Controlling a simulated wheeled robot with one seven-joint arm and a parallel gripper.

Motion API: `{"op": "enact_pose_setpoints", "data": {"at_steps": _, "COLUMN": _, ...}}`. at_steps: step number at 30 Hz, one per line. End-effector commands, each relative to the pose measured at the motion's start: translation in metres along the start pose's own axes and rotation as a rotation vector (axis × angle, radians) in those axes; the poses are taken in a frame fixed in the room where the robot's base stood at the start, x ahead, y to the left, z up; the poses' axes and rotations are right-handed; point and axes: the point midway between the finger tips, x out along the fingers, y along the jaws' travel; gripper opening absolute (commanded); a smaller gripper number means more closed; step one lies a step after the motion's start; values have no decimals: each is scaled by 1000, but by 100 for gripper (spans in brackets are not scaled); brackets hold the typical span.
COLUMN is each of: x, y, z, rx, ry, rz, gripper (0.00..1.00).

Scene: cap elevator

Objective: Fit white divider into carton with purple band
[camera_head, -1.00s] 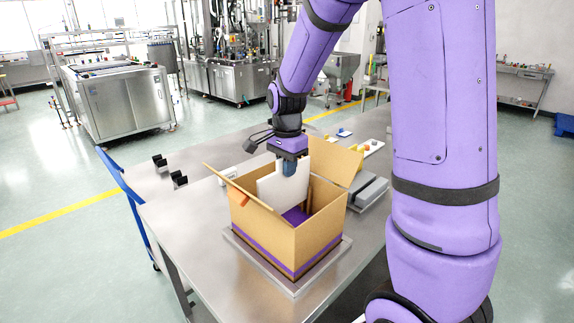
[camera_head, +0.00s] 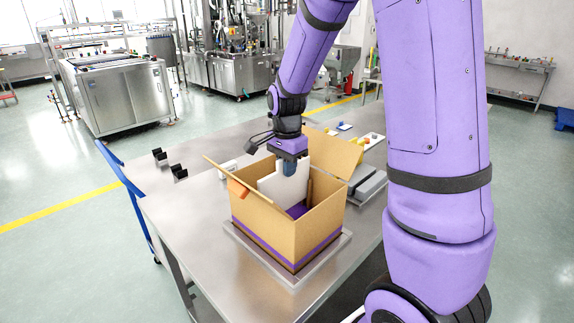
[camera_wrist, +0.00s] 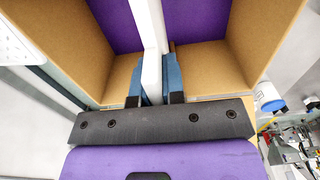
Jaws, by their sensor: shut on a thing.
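The open cardboard carton (camera_head: 272,236) with a purple band round its lower part stands on a metal plate on the table. My gripper (camera_head: 289,168) is shut on the top edge of the white divider (camera_head: 270,188), which stands upright, partly down inside the carton. The carton's front walls hide the divider's lower edge. In the wrist view the blue fingers of my gripper (camera_wrist: 153,84) are on both sides of the divider (camera_wrist: 151,35). A purple carton floor (camera_wrist: 197,20) shows on both sides of it.
The carton's flaps (camera_head: 336,152) stand open at the back and left. A grey block (camera_head: 367,185) lies right of the carton. Black holders (camera_head: 179,173) stand on the table at left. Bare table (camera_head: 188,217) lies left of the carton.

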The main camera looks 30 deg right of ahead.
Motion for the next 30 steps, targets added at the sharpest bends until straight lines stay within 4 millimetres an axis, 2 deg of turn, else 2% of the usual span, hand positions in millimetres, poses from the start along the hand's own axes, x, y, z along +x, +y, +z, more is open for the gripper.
{"op": "enact_pose_setpoints", "data": {"at_steps": 30, "x": 22, "y": 0, "z": 0, "rx": 1, "ry": 0, "rz": 1, "gripper": 0}}
